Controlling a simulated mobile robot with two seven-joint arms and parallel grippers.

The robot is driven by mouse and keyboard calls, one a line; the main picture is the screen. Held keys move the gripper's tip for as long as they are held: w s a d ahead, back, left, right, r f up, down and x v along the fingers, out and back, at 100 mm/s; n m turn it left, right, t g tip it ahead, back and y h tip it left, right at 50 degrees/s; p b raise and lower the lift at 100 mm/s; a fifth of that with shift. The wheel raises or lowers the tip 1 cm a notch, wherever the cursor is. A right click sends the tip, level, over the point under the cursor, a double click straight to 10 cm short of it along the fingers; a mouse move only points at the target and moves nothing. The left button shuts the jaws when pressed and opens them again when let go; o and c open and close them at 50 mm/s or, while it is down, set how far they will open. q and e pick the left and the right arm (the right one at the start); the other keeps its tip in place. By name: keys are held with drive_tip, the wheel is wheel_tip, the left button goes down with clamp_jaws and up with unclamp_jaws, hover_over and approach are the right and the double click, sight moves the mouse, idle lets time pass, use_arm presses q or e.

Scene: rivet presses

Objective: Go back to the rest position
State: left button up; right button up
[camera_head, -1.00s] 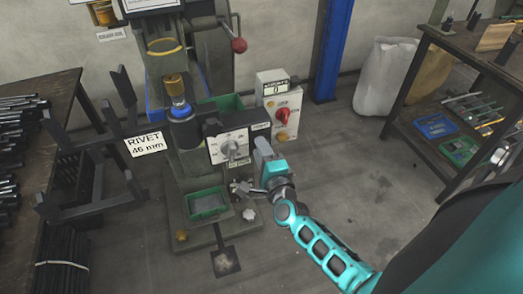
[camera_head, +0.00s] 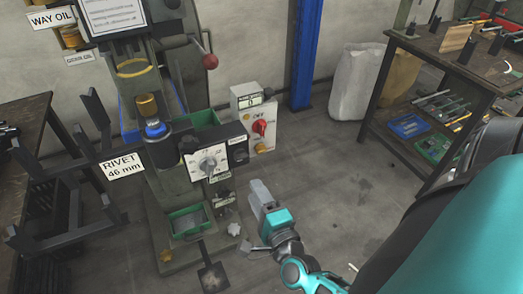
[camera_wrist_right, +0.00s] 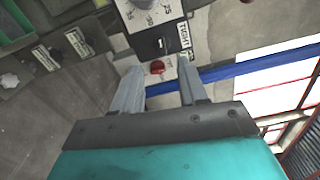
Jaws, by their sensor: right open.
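My right gripper (camera_head: 252,222) is in the lower middle of the head view, to the right of the rivet press's base and in front of the press. Its fingers are apart with nothing between them. In the right wrist view the two grey fingers of this gripper (camera_wrist_right: 158,85) are spread and empty. The rivet press (camera_head: 160,185) stands at the left with a dial box (camera_head: 208,162) on its front. The gripper is clear of the dial box. My left gripper is not in the head view.
A control box with a red knob (camera_head: 260,128) stands right of the press. A black rack with a RIVET 46 mm label (camera_head: 122,164) is on its left. A workbench with a lower shelf (camera_head: 440,62) stands at the right. Open floor (camera_head: 340,190) lies between.

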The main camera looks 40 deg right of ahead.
drive_tip(key=shift+v, duration=1.05)
drive_tip(key=s+a+f+n+g+y+p, duration=0.1)
drive_tip(key=s+a+f+n+g+y, duration=0.1)
drive_tip(key=n, duration=1)
drive_tip(key=s+a+f+n+g+y+p, duration=0.1)
drive_tip(key=a+n+g+y, duration=0.3)
drive_tip(key=n, duration=0.8)
drive_tip(key=shift+s+a+f+n+g+p, duration=0.3)
drive_tip(key=shift+s+a+f+n+p, duration=0.15)
drive_tip(key=shift+a+f, duration=0.4)
drive_tip(key=shift+r, duration=0.1)
